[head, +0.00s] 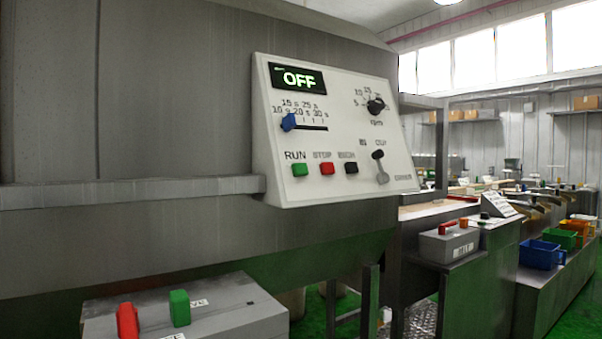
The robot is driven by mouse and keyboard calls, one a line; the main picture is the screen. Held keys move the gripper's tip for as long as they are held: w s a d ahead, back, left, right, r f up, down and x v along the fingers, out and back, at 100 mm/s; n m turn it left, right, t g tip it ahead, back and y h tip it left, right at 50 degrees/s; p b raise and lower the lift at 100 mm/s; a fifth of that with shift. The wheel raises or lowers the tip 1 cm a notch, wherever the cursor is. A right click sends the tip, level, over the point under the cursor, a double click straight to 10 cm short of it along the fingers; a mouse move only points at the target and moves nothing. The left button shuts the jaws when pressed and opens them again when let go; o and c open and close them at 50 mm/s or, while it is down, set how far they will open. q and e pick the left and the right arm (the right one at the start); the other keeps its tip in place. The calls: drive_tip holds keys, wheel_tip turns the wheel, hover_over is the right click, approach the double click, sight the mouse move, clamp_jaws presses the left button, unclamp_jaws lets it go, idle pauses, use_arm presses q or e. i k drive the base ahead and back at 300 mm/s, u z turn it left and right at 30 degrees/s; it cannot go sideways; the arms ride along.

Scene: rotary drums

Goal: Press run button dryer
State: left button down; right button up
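The dryer's white control panel (340,135) is fixed to the grey machine at the middle of the head view. Its display (298,79) reads OFF. The green RUN button (300,170) is at the panel's lower left, with a red button (327,168) and a black button (351,167) to its right. A blue slider (289,122) stands at the left end of its slot. A black dial (375,106) and a lever (380,165) are on the right side. Neither of my grippers is in view.
A grey box (235,308) with a red and a green handle is below at the front left. A grey rail (130,190) runs along the machine left of the panel. Benches with a grey toolbox (448,245) and blue bin (541,254) stand at the right.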

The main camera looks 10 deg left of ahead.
sight(299, 169)
drive_tip(key=k, duration=1.2)
drive_tip(key=z, duration=0.6)
drive_tip(key=i, duration=0.7)
drive_tip(key=z, duration=0.7)
drive_tip(key=i, duration=1.15)
drive_tip(key=u, duration=0.9)
drive_tip(key=i, duration=0.7)
drive_tip(key=u, duration=0.65)
